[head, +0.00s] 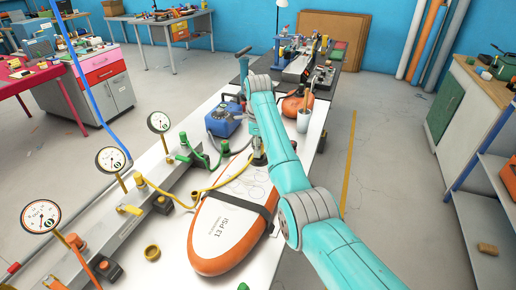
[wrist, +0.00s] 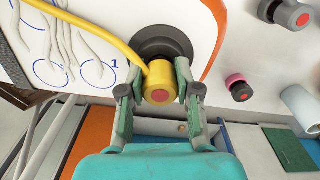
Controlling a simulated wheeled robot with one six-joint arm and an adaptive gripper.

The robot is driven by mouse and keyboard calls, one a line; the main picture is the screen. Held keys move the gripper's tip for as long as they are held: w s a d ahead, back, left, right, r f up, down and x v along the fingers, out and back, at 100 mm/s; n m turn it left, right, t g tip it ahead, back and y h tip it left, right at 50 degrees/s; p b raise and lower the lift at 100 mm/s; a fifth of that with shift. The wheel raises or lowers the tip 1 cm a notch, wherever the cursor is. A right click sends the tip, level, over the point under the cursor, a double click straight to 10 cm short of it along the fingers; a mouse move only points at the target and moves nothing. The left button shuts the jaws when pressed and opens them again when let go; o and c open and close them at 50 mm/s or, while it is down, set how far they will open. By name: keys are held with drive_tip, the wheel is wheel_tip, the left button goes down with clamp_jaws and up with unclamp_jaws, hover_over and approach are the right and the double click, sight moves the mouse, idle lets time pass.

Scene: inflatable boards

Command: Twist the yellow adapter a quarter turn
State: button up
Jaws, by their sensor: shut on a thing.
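The yellow adapter (wrist: 160,80) is a short cylinder with a red round end, on the dark round valve (wrist: 158,43) of the board. My gripper (wrist: 157,88) is shut on the adapter, one finger on each side. A yellow hose (wrist: 97,37) runs into the adapter from the upper left. In the head view my gripper (head: 259,158) points down at the far end of the white and orange board (head: 222,225) marked 13 PSI. My arm hides part of the board, and the adapter is hard to make out there.
A grey rail (head: 125,215) with several gauges and coloured fittings stands left of the board. A dark strap (head: 240,204) crosses the board. A loose yellow ring (head: 152,252) lies on the white table. A blue pump (head: 223,120) and an orange one (head: 296,104) stand behind.

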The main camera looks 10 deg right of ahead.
drive_tip(key=shift+m, duration=0.9)
drive_tip(key=m, duration=0.5)
drive_tip(key=shift+w+d, duration=0.1)
drive_tip(key=shift+w, duration=0.05)
drive_tip(key=o, duration=1.2)
drive_tip(key=shift+c, duration=0.2)
